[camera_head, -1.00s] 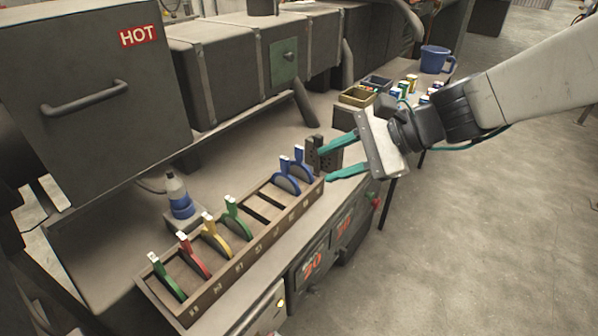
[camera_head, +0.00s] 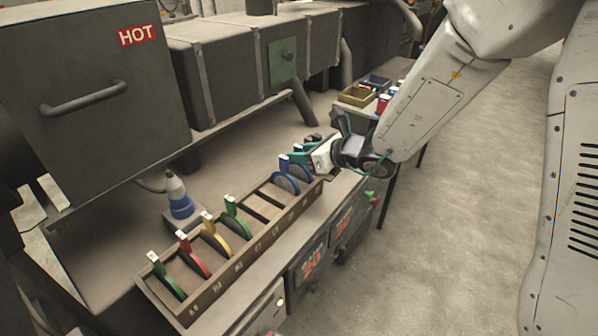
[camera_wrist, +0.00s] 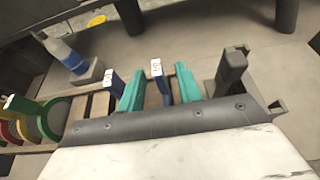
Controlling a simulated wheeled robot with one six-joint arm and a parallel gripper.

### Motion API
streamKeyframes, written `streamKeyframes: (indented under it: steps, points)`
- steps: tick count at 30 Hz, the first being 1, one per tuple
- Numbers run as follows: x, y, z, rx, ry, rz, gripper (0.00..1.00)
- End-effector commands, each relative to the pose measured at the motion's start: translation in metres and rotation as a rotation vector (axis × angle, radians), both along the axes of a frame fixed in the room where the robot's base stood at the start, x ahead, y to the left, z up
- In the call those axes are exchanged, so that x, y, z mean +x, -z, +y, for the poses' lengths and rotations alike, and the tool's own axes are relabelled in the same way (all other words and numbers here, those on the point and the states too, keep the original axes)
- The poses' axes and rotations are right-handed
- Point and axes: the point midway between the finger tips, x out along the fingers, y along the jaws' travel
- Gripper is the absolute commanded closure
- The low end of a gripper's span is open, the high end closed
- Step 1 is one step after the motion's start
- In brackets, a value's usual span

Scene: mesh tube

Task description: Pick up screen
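Several round screens with coloured handles stand in a slotted wooden rack (camera_head: 222,284): green (camera_head: 165,275), red (camera_head: 193,257), yellow (camera_head: 214,236) and another green (camera_head: 236,217) towards the near left. Two blue-handled screens stand at the far right end; the left one (camera_head: 285,176) shows clearly, the right one (camera_head: 302,170) is partly hidden by my gripper (camera_head: 300,156). In the wrist view, my gripper's teal fingers (camera_wrist: 158,72) are apart. One blue screen's handle (camera_wrist: 157,68) stands between them, closer to the right finger; the other blue handle (camera_wrist: 108,78) is left of the left finger.
A dark block (camera_wrist: 231,70) stands just right of the fingers. The oven marked HOT (camera_head: 110,90) is at the left. A small bin (camera_head: 356,96) sits on the table beyond. Two middle rack slots are empty.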

Motion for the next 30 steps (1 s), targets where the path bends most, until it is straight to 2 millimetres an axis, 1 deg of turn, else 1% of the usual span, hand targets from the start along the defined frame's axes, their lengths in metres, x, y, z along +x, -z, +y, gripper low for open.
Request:
streamKeyframes:
  steps: [1,3,11,15,25,28,30]
  points:
    - [0.004,0.003,0.006,0.000,-0.003,0.000,0.65]
    - [0.007,0.004,0.010,0.000,-0.001,0.000,0.65]
    - [0.008,0.005,0.011,0.000,-0.001,-0.002,0.65]
    - [0.008,0.005,0.011,0.000,-0.001,-0.002,1.00]
    - [0.009,0.004,0.011,0.000,-0.001,-0.003,1.00]
    - [0.009,-0.004,0.011,0.000,-0.002,-0.005,1.00]
    - [0.009,-0.016,0.011,0.001,-0.002,-0.007,1.00]
